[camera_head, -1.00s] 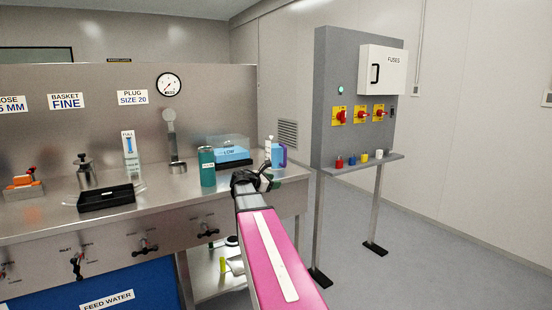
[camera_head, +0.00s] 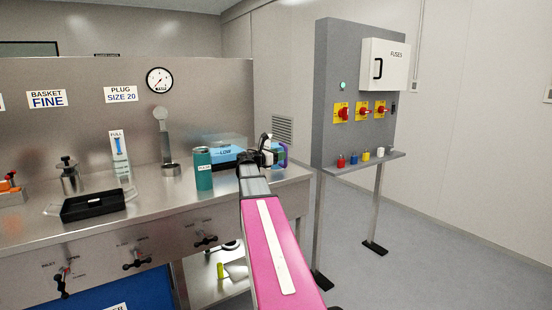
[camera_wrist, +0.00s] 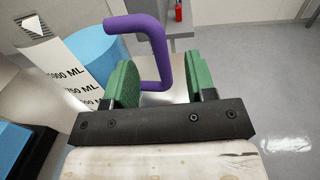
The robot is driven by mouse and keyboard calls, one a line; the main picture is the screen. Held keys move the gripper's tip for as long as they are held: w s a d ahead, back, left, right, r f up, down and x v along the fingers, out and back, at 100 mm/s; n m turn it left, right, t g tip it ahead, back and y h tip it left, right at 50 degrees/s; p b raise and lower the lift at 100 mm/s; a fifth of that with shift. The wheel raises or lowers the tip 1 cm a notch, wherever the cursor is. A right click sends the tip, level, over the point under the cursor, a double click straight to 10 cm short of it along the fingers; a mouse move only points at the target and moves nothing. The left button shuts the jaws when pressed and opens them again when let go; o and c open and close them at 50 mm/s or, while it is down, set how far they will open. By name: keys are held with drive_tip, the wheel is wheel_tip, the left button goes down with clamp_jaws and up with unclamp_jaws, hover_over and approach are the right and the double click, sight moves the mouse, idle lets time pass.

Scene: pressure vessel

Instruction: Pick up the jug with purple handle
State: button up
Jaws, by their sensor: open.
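The jug (camera_wrist: 92,50) is light blue with a white scale label and a purple handle (camera_wrist: 150,42). In the wrist view it stands at the upper left, with the handle reaching right. My gripper (camera_wrist: 163,82) is open, and the lower part of the handle lies between its two green pads, nearer the left pad. I cannot tell whether a pad touches it. In the head view my gripper (camera_head: 268,152) is at the right end of the steel bench and hides most of the jug; part of the purple handle (camera_head: 284,154) shows behind it.
A teal canister (camera_head: 203,169) and a blue box under a clear cover (camera_head: 226,151) stand left of my gripper. A black tray (camera_head: 93,205) lies further left on the bench (camera_head: 150,200). The grey fuse panel (camera_head: 330,90) stands to the right, with open floor between.

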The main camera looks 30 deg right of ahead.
drive_tip(key=w+d, duration=0.1)
drive_tip(key=d, duration=0.5)
drive_tip(key=shift+w+d, duration=0.15)
drive_tip(key=shift+d, duration=0.25)
clamp_jaws()
